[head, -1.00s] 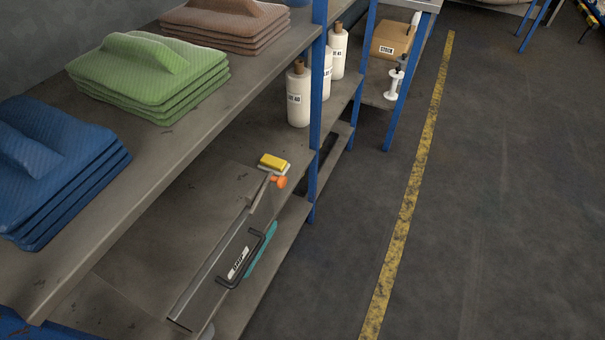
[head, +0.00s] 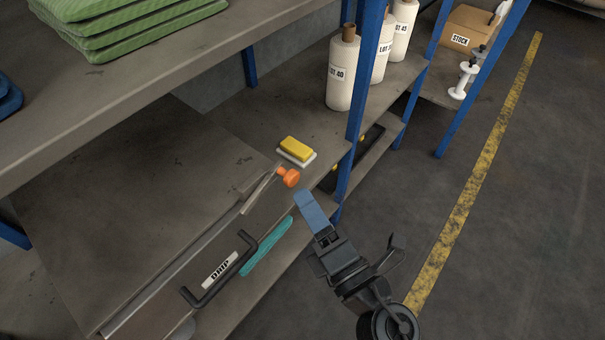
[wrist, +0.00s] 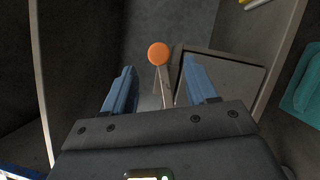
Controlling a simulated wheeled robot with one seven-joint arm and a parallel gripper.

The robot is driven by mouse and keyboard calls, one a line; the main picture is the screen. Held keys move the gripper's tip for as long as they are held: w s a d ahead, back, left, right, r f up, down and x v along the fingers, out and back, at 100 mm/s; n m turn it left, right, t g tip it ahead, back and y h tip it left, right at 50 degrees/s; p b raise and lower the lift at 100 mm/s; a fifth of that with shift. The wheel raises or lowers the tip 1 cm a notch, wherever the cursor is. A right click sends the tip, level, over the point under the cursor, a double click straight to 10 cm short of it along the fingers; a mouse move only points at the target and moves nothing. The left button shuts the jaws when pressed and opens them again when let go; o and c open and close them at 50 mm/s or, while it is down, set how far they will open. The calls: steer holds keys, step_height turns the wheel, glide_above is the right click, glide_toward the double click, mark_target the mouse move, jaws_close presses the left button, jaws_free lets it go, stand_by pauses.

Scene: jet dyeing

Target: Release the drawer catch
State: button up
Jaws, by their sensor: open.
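The drawer catch is a thin metal lever with an orange knob (head: 290,177) at its end, at the far corner of the grey drawer unit. The drawer front bears a black handle (head: 222,272) and a DRIP label (head: 221,267). My gripper (head: 305,192) is in the head view just right of the knob, its blue fingers seen nearly edge-on. In the wrist view the open blue fingers of my gripper (wrist: 163,88) stand to either side of the lever's line. The orange knob (wrist: 158,53) shows beyond the fingertips, between them and not gripped.
A yellow sponge-like block (head: 297,149) on a white base lies just behind the knob. A teal item (head: 266,245) lies beside the handle. Open floor is at right.

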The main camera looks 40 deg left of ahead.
mark_target(295, 183)
steer(key=x, duration=0.7)
steer(key=c, duration=1)
steer(key=shift+r+p, duration=0.15)
steer(key=shift+p, duration=0.15)
steer(key=shift+c, duration=0.2)
steer(key=shift+m+p, duration=0.7)
steer(key=shift+p, duration=0.55)
steer(key=f+m+h+p, duration=0.1)
steer(key=p, duration=0.1)
steer(key=shift+w+d+p, duration=0.1)
steer(key=shift+p, duration=0.25)
steer(key=shift+f+m, duration=0.3)
steer(key=shift+m, duration=0.1)
